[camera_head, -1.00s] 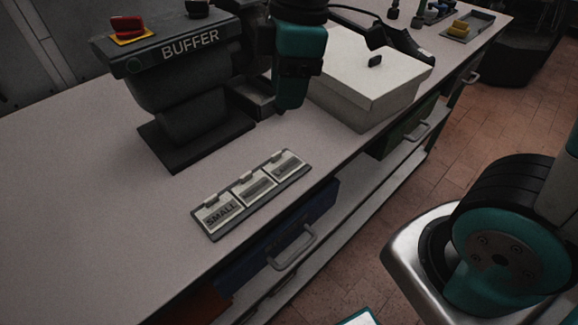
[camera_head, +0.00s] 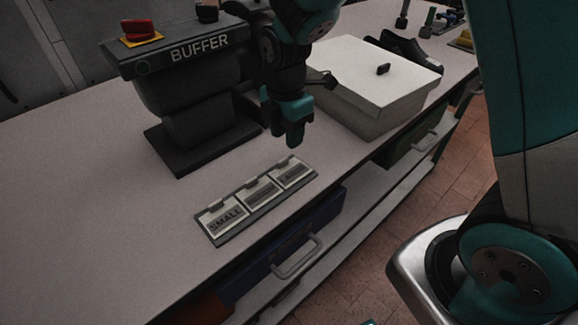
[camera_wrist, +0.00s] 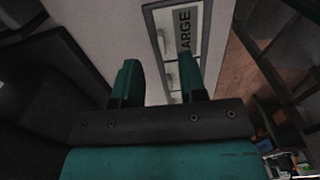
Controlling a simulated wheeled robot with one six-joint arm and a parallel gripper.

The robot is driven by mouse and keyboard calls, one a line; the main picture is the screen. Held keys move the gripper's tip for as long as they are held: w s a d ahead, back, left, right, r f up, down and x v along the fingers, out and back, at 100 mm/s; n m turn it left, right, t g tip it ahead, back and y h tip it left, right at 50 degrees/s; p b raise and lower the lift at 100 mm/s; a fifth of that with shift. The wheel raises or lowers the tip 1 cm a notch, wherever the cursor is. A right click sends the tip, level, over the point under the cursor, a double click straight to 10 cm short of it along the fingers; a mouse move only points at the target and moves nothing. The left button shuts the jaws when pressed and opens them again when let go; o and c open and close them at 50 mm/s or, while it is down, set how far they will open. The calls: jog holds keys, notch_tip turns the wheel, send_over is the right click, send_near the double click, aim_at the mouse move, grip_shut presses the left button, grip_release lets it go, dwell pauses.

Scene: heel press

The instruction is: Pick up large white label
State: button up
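The large white label (camera_head: 293,173) is the right-end one of three in a dark flat holder (camera_head: 231,236) on the bench. In the wrist view the label (camera_wrist: 186,32) reads "LARGE" in part and lies just beyond the fingers. The small label (camera_head: 225,219) is at the left end, with another label (camera_head: 262,194) between them. My gripper (camera_head: 293,141) points down above and behind the large label's end of the holder. In the wrist view my gripper (camera_wrist: 158,68) has its two teal fingers apart, with nothing held between them.
The black BUFFER machine (camera_head: 190,90) with a red button (camera_head: 141,32) stands behind the holder. A white lidded box (camera_head: 375,80) stands to the right, with a dark shoe (camera_head: 412,50) behind it. The bench left of the holder is clear.

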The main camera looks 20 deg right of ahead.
aim_at(286, 157)
jog(key=shift+s+a+f+p, duration=0.1)
jog(key=shift+f+p, duration=0.3)
jog(key=shift+f, duration=1.15)
jog(key=shift+a+f+p, duration=0.1)
jog(key=shift+f+p, duration=0.3)
jog(key=shift+f, duration=1.1)
grip_shut()
